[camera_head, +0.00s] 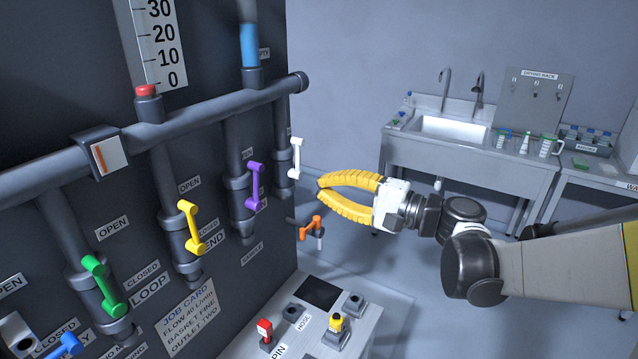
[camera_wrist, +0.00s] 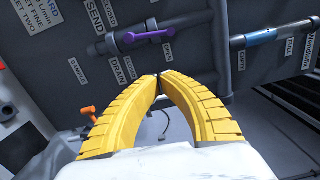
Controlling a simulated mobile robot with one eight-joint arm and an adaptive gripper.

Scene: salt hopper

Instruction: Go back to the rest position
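My gripper (camera_head: 320,188) has yellow ribbed fingers and hangs in the air to the right of the dark valve panel. Its fingertips come together, and it also shows in the wrist view (camera_wrist: 158,76). Nothing shows between the fingers. The purple lever (camera_head: 254,186) on the panel is left of the fingers and apart from them; it lies across the top of the wrist view (camera_wrist: 150,37). A white lever (camera_head: 296,158) is just above and left of the fingertips. An orange lever (camera_head: 312,227) is below the fingertips, apart from them.
A yellow lever (camera_head: 192,228), a green lever (camera_head: 102,284) and a blue lever (camera_head: 64,346) sit further left. A console (camera_head: 366,328) with red and yellow controls stands below. A sink counter (camera_head: 404,152) is behind my arm. Open floor lies between panel and counter.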

